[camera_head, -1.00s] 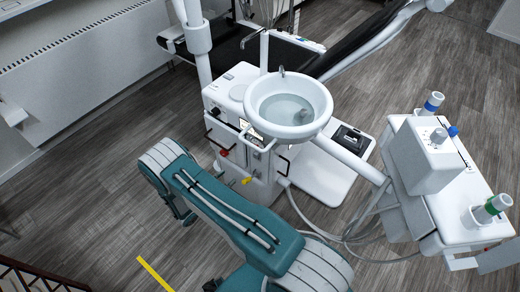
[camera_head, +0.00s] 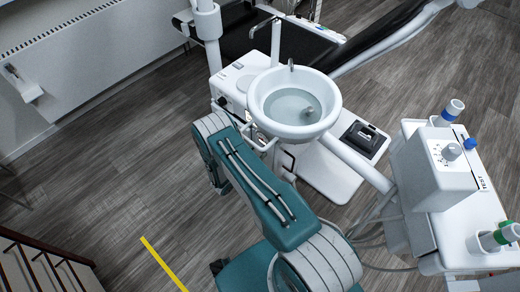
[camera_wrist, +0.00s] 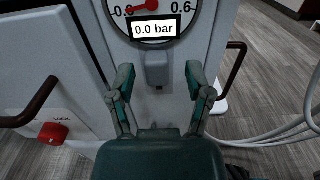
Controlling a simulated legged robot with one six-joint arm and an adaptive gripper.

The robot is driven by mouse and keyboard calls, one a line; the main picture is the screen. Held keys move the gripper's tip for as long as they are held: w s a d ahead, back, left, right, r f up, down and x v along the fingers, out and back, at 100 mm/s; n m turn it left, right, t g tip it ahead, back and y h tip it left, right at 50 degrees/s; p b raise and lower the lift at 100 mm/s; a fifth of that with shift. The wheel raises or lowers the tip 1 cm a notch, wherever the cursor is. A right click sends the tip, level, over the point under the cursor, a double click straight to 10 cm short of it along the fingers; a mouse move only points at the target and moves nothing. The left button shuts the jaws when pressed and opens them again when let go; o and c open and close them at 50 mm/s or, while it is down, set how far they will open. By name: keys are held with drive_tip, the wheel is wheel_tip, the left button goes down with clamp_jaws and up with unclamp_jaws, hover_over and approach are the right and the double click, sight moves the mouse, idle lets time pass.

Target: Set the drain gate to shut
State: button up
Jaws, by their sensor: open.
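The white dental unit cabinet (camera_head: 229,82) with a round basin (camera_head: 335,98) on top stands at the middle of the head view. My teal arm covers most of its front there, and my gripper is hidden. In the wrist view my gripper (camera_wrist: 159,84) is open and empty, its fingers pointing at the cabinet front. A grey block (camera_wrist: 156,69) shows between the fingertips, below a round gauge (camera_wrist: 176,12) reading 0.0 bar. No touch shows. I cannot tell which part is the drain gate; none is labelled so.
A red knob (camera_wrist: 53,133) and a dark handle (camera_wrist: 33,106) sit left of my gripper. Another dark handle (camera_wrist: 236,68) and white hoses (camera_wrist: 275,135) are at right. An instrument console (camera_head: 436,170) stands right, and stair rails (camera_head: 45,255) lower left. Floor at left is clear.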

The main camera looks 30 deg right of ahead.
drive_tip(key=shift+w+a+r, duration=0.1)
drive_tip(key=shift+w+a, duration=0.05)
drive_tip(key=shift+w, duration=0.15)
drive_tip(key=shift+d, duration=0.3)
clamp_jaws()
drive_tip(key=shift+d, duration=0.15)
drive_tip(key=shift+f, duration=2)
unclamp_jaws()
